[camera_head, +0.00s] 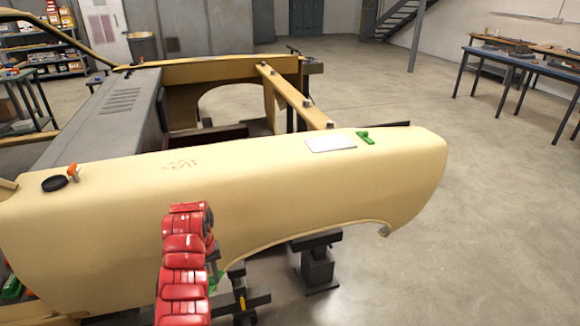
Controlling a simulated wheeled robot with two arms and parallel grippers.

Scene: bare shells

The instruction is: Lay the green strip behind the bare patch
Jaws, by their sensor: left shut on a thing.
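A pale tan fender (300,190) spans the view. On its top lies a flat whitish rectangle (331,143), which looks like the bare patch. A small green piece (366,137) lies just right of it. My red left arm rises at the lower middle, in front of the fender. My left gripper (213,272) is mostly hidden behind that arm, low by the fender's side. It is shut on a green thing, apparently the green strip (217,283), of which only a bit shows. My right gripper is not in view.
A black round item (54,183) and an orange-topped item (73,172) sit on the fender's left end. A dark stand (318,262) is below the fender.

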